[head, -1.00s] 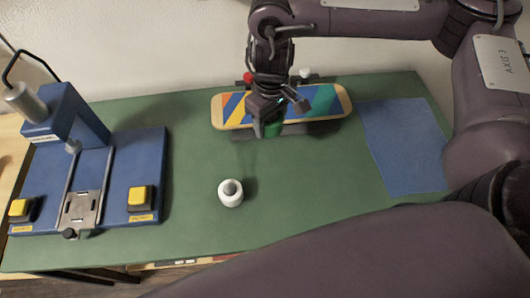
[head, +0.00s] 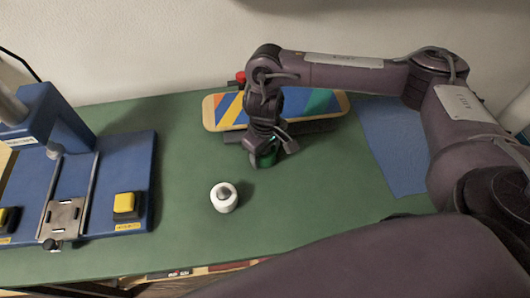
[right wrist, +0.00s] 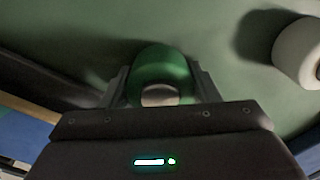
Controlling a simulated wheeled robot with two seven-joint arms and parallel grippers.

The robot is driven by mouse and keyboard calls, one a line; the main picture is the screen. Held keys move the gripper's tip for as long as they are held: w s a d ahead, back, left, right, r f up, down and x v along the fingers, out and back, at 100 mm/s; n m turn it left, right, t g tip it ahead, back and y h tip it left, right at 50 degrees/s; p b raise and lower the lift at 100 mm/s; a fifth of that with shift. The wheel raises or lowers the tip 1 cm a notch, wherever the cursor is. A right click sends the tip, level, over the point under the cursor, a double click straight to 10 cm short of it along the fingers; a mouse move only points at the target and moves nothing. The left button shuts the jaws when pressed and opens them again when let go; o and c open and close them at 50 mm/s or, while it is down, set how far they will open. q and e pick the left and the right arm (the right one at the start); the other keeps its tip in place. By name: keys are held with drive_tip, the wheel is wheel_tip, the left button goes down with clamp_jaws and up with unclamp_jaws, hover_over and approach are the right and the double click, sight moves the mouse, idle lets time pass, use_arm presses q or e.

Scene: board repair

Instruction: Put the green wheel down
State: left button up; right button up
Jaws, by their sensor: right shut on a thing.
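The green wheel (right wrist: 162,76) is between the fingers of my right gripper (right wrist: 163,92) in the right wrist view. In the head view the right gripper (head: 264,158) points down in front of the skateboard, with the green wheel (head: 266,159) partly hidden at its tip. The wheel is close to the green table top (head: 185,150); I cannot tell whether it touches. My left gripper is not in view.
A white wheel (head: 224,197) stands on the table, left of and nearer than my right gripper. The striped skateboard (head: 228,107) lies behind the gripper, with a red wheel (head: 240,77) at its far side. A blue press (head: 105,180) stands left and a blue cloth (head: 395,150) lies right.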

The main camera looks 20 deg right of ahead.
drive_tip(key=o, duration=1.1)
drive_tip(key=shift+f, duration=0.1)
